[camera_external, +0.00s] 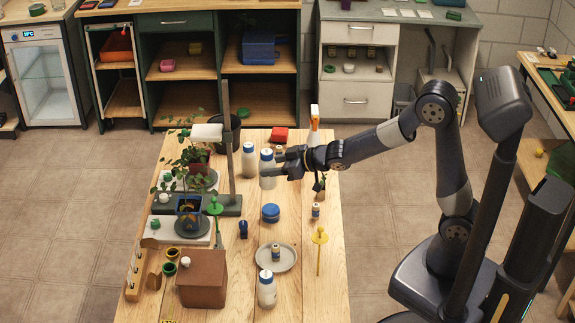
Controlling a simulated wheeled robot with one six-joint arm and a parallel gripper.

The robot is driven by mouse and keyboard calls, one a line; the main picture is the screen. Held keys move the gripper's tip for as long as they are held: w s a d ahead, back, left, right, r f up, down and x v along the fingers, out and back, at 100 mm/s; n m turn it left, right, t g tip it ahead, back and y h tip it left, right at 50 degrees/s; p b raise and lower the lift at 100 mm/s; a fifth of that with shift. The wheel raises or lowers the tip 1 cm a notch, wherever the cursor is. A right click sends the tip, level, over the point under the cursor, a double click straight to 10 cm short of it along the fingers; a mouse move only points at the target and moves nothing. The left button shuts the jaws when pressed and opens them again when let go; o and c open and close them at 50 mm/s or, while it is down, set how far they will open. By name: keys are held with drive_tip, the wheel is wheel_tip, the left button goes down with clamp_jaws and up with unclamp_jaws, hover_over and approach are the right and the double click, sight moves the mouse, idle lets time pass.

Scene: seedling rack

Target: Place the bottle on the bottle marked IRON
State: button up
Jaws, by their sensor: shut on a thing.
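A white bottle with a blue band (267,157) is at the far middle of the wooden table. My gripper (271,168) reaches in from the right and is shut on this bottle, which looks upright. I cannot tell whether its base touches the table. A similar white and blue bottle (249,161) stands just left of it. Another (267,291) stands at the near edge. The labels are too small to read, so I cannot tell which is marked IRON.
A lamp stand (229,165) and potted plants (190,205) fill the left side.

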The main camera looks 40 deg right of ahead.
drive_tip(key=s+a+r+n+g+y+p, duration=0.2)
drive_tip(key=s+a+r+n+g+y, duration=0.15)
drive_tip(key=s+a, duration=0.8)
drive_tip(key=s+a+r+n+g+y+p, duration=0.25)
drive_tip(key=s+a+r, duration=0.25)
drive_tip(key=s+a, duration=0.65)
drive_tip(key=shift+n, duration=0.4)
drive_tip(key=f, duration=0.3)
drive_tip(key=f+b, duration=0.1)
drive_tip(key=f, duration=0.5)
drive_tip(key=shift+s+d+f, duration=0.2)
drive_tip(key=shift+d+f, duration=0.05)
drive_tip(key=shift+f, duration=0.15)
drive_tip(key=shift+b, duration=0.3)
drive_tip(key=shift+f, duration=0.15)
drive_tip(key=o, duration=1.1)
drive_tip(key=v, duration=1.2)
drive_tip(key=shift+r, duration=0.25)
